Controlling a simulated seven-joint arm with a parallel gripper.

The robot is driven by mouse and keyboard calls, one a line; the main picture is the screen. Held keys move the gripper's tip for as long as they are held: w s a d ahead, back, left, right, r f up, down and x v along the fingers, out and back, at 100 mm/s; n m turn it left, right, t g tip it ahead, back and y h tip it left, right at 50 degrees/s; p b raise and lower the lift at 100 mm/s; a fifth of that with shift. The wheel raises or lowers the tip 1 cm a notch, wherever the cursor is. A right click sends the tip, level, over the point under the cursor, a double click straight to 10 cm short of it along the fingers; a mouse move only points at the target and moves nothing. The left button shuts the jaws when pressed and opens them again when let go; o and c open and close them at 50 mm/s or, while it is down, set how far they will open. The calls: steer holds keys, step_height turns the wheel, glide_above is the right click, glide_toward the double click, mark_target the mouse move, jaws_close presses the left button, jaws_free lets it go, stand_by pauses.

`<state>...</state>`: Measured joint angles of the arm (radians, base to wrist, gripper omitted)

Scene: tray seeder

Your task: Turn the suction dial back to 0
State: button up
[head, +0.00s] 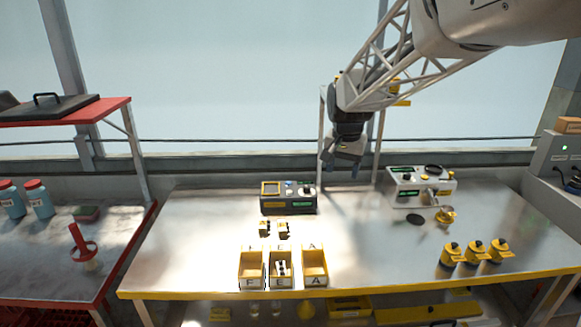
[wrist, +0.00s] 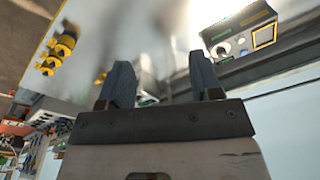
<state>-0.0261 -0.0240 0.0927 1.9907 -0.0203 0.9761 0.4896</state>
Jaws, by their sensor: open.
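Two control boxes stand at the back of the steel bench, and I cannot read which dial is marked suction. The dark box (head: 289,198) has a yellow-framed panel, green displays and a pale-rimmed knob; in the wrist view it (wrist: 238,36) shows at upper right, with the knob (wrist: 222,49) beside the yellow frame. The pale box (head: 420,188) to the right has green displays and a black knob (head: 407,178). My gripper (head: 343,168) hangs in the air between the two boxes, apart from both. In the wrist view its fingers (wrist: 160,78) are spread and empty. Dial settings are too small to read.
Three lettered yellow bins (head: 314,268) stand at the bench front, with two small blocks (head: 283,230) behind them. A small yellow part (head: 446,216) is near the pale box. The bench middle (head: 360,240) is clear.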

steer(key=w+a+f+m, duration=0.1)
steer(key=w+f, duration=0.2)
steer(key=w, duration=0.5)
steer(key=w+a+f+m, duration=0.1)
steer(key=w+f, duration=0.3)
steer(key=w, duration=0.4)
steer(key=m+g, duration=0.1)
steer(key=m, duration=0.1)
glide_toward(307, 186)
steer(key=shift+s+d+f, duration=0.25)
steer(key=shift+s+f, duration=0.35)
steer(key=shift+s, duration=0.05)
steer(key=shift+w+a+f, duration=0.25)
steer(key=shift+w+f, duration=0.05)
steer(key=shift+w, duration=0.25)
steer(key=shift+f, duration=0.1)
steer(key=shift+f, duration=3.8)
steer(key=c, duration=0.9)
